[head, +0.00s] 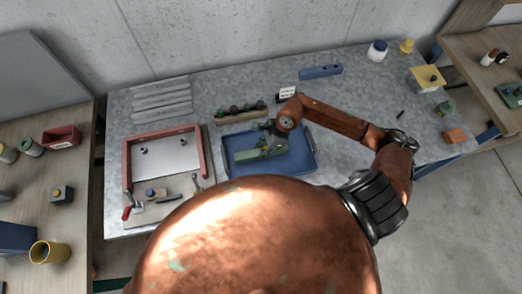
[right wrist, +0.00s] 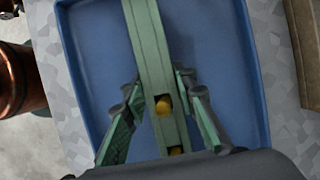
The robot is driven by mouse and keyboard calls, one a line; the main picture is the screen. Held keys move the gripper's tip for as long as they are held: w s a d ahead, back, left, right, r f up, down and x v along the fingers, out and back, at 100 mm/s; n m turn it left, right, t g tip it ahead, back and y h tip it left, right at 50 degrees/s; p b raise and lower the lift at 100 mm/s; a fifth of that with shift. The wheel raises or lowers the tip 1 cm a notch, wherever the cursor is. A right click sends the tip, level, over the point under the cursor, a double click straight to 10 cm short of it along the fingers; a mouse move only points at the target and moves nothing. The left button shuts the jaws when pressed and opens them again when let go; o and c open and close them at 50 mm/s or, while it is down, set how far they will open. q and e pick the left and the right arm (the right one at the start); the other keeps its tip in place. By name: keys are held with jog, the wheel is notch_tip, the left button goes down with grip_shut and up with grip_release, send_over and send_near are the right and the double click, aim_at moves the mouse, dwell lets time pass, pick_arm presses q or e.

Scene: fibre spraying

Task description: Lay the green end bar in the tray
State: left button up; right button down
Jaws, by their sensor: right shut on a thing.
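The green end bar (right wrist: 150,45) runs lengthwise through the right wrist view, with yellow round parts on it. My right gripper (right wrist: 157,88) has its fingers on either side of the bar and is shut on it. In the head view the bar (head: 246,157) is over the blue tray (head: 302,153), with my right gripper (head: 268,146) at it. The tray (right wrist: 88,60) also shows beneath the bar in the right wrist view. I cannot tell whether the bar touches the tray floor. My left gripper is out of view.
A red-edged frame (head: 126,160) with tools in front stands left of the tray. A holder with several dark round things (head: 240,112) is behind it. A blue bar (head: 320,72) lies at the back. The bench right of my arm is mostly clear, with an orange block (head: 455,136).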

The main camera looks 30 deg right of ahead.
jog(key=shift+w+f, duration=0.1)
jog(key=shift+f, duration=0.05)
jog(key=c, duration=1.6)
grip_release()
jog(key=b+v, duration=0.1)
jog(key=v, duration=1.1)
